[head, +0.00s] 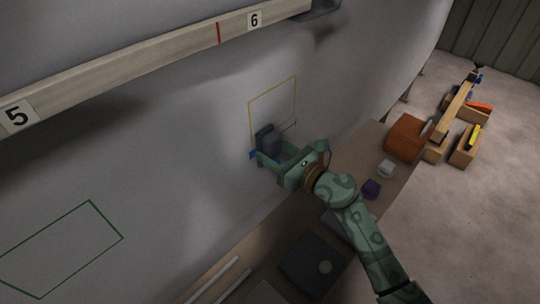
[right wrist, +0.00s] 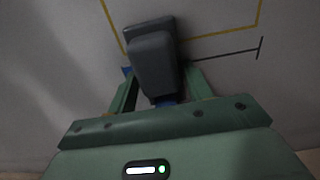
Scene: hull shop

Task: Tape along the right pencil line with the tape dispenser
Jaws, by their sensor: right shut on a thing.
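The tape dispenser (head: 267,137) is dark grey and is held up at the pale hull wall, at the lower left part of a yellow outline. My right gripper (head: 268,158) is shut on it; in the right wrist view the dispenser (right wrist: 153,62) sits between the two green fingers. Blue tape (right wrist: 127,71) shows beside the dispenser. A thin dark pencil line (right wrist: 225,55) with a cross tick at its right end runs right from the dispenser; its left end is hidden behind it. I cannot tell whether the dispenser touches the wall. My left gripper is not in view.
The yellow outline (head: 272,101) and a green outline (head: 62,246) are on the hull. A beam (head: 150,63) numbered 5 and 6 crosses above. Below, a bench holds an orange-brown box (head: 407,138), a white item (head: 386,169), a purple item (head: 371,188) and a dark tray (head: 300,258).

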